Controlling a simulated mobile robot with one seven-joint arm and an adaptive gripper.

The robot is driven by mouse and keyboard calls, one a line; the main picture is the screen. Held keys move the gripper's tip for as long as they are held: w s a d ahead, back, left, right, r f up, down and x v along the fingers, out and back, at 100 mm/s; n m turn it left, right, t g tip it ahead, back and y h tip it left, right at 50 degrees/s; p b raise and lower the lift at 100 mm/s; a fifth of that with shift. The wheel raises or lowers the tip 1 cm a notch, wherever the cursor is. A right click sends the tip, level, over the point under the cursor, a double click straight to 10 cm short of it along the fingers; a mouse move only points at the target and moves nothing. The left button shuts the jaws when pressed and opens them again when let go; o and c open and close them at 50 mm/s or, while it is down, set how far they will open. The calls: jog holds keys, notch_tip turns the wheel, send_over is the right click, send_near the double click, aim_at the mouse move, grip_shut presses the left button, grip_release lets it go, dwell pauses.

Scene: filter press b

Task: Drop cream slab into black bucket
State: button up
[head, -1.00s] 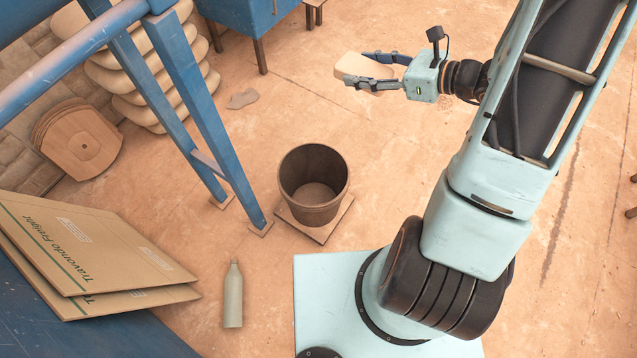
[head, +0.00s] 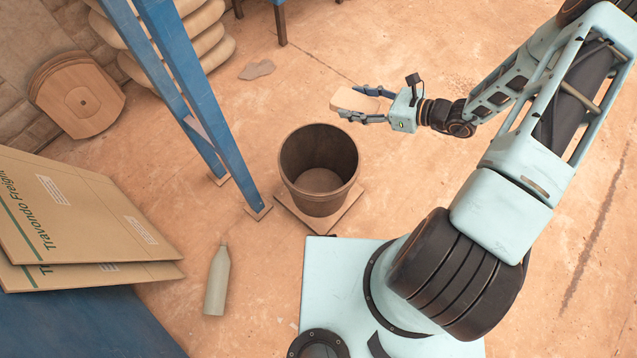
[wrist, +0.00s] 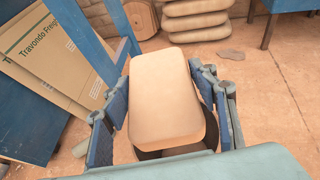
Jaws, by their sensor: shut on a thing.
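The cream slab (head: 354,101) is a rounded block held in my gripper (head: 362,105), whose blue fingers are shut on its two sides. In the wrist view the slab (wrist: 164,95) fills the space between the fingers. The black bucket (head: 338,195) stands upright on a square board on the floor, its mouth open and its visible inside empty. In the head view the slab shows just above and right of the bucket's far rim. In the wrist view the slab hides most of the bucket; part of its dark rim (wrist: 180,150) shows beneath.
A blue frame leg (head: 215,110) stands just left of the bucket. A grey-green bottle (head: 217,282) stands nearer, with cardboard sheets (head: 75,220) at left. Stacked sacks (head: 205,30) and a round-topped plate (head: 78,93) are behind. The floor to the right is clear.

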jog(key=a+f+b, duration=0.2)
jog(key=f+b, duration=0.2)
jog(key=f, duration=0.4)
jog(key=w+a+f+b, duration=0.1)
jog(key=a+f+b, duration=0.2)
jog(key=f, duration=0.6)
jog(key=a+f+b, duration=0.2)
jog(key=f+b, duration=0.5)
jog(key=f, duration=0.1)
jog(key=shift+w+a+f, duration=0.15)
jog(key=shift+a+f, duration=0.2)
jog(key=shift+f, duration=0.05)
jog(key=o, duration=1.6)
jog(key=shift+c, duration=0.2)
jog(key=shift+o, duration=0.7)
jog(key=shift+d+g, duration=0.1)
jog(key=shift+g, duration=0.2)
jog(key=v, duration=1.2)
